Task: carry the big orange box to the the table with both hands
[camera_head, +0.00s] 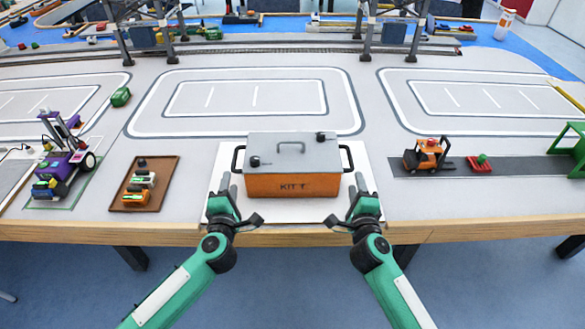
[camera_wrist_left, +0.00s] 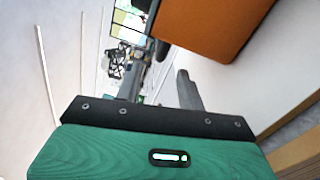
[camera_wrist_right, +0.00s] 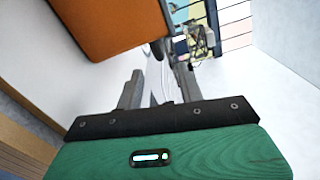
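The big orange box (camera_head: 280,186) has a grey lid and a black handle at each end. It sits upright on a white panel (camera_head: 222,165) at the table's front edge. My left gripper (camera_head: 229,182) is just in front of the left handle (camera_head: 237,160), fingers apart and empty. My right gripper (camera_head: 357,182) is likewise by the right handle (camera_head: 347,158), open and empty. The orange side also shows in the left wrist view (camera_wrist_left: 212,25) and the right wrist view (camera_wrist_right: 110,25). Neither gripper visibly holds a handle.
The table (camera_head: 120,228) carries a brown tray (camera_head: 128,205) with small parts and a purple vehicle (camera_head: 62,165) to the left. An orange forklift (camera_head: 428,155) and a green frame (camera_head: 573,145) stand to the right. Gantry legs (camera_head: 165,40) stand behind; a marked area behind the box is clear.

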